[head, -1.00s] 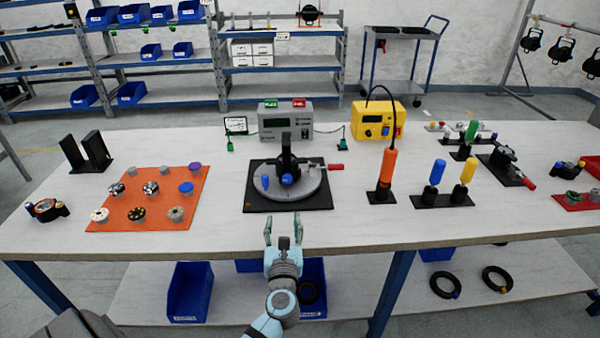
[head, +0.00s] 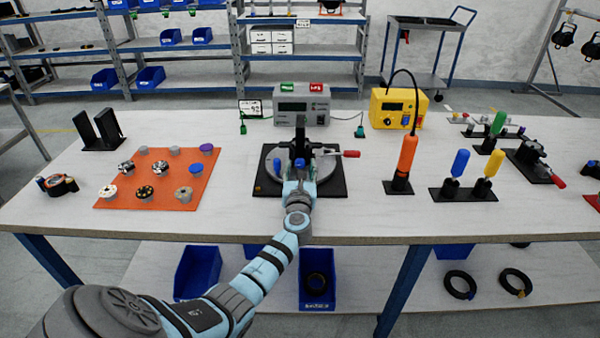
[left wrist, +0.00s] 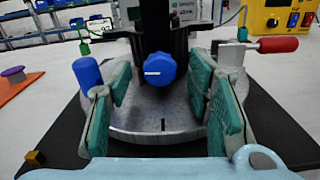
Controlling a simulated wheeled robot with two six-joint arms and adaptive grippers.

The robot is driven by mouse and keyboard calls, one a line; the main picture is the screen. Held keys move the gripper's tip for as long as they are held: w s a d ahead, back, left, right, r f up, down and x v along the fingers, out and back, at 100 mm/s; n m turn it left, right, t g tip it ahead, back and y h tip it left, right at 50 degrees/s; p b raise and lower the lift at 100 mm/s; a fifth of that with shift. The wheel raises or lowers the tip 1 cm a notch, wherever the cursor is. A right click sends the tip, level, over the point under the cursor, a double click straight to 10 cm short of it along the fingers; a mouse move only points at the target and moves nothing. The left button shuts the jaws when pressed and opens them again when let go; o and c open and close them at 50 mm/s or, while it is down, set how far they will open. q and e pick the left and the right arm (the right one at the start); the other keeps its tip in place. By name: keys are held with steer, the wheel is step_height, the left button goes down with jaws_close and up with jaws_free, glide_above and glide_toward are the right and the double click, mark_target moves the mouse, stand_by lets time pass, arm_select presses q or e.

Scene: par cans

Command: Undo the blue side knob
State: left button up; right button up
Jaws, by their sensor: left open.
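The blue side knob (left wrist: 160,69) is faceted and faces my left wrist camera, on the front of a dark upright holder (left wrist: 160,25) on a round metal plate (left wrist: 165,132). It also shows in the head view (head: 299,163), just past my left gripper (head: 299,174). In the left wrist view my left gripper (left wrist: 160,82) is open, with one teal-padded finger on each side of the knob and a gap to each. A blue upright cylinder (left wrist: 87,72) stands on the plate beside the left finger. My right gripper is not in view.
A red-tipped clamp handle (left wrist: 275,44) sticks out to the right of the holder. Left is an orange mat (head: 130,199) with several knobs. Right are an orange screwdriver-like tool (head: 406,155) and a blue-yellow handle stand (head: 463,193). A grey meter box (head: 302,102) stands behind.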

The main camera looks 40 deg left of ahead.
arm_select(q)
steer(key=shift+w+a, duration=0.1)
jaws_close()
steer(key=shift+n, duration=0.3)
steer(key=shift+n+b, duration=0.4)
steer(key=shift+n, duration=0.8)
steer(key=shift+n+b, duration=0.55)
steer(key=shift+n, duration=1.45)
jaws_free()
